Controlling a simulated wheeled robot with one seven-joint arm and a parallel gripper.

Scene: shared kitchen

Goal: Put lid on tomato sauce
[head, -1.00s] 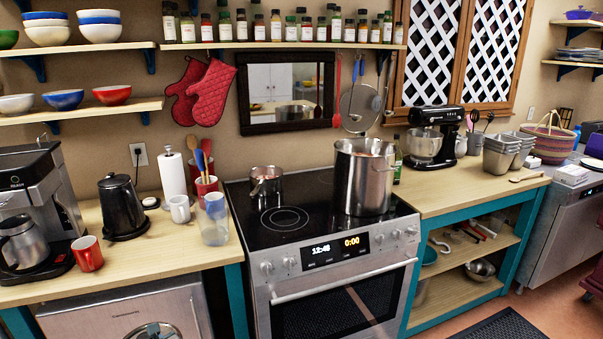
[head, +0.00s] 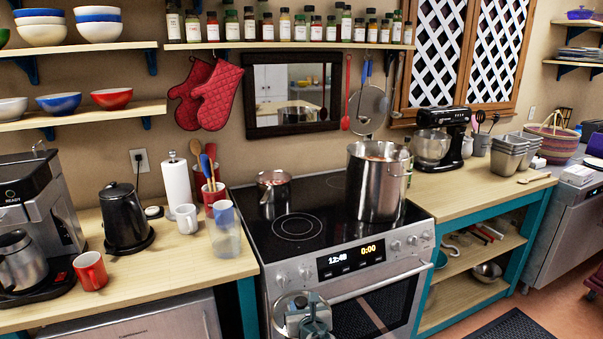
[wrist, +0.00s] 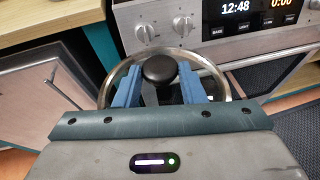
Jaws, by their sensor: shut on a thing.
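My gripper (head: 315,318) is low in front of the stove, at the bottom of the head view. Its blue fingers, also in the wrist view (wrist: 160,78), are shut on the black knob of a round lid (wrist: 212,66) with a metal rim. The lid also shows in the head view (head: 287,301), below the stovetop's height and partly hidden by the gripper. A small steel saucepan (head: 274,199) stands uncovered at the stove's back left. A large steel pot (head: 372,190) stands uncovered on the right with reddish contents. I cannot tell which holds the tomato sauce.
The stovetop (head: 297,226) is free at the front left. A clear glass container (head: 226,243), white mug (head: 187,218), red mug (head: 90,270) and black kettle (head: 126,218) stand on the left counter. The oven handle (head: 380,283) juts out near my gripper.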

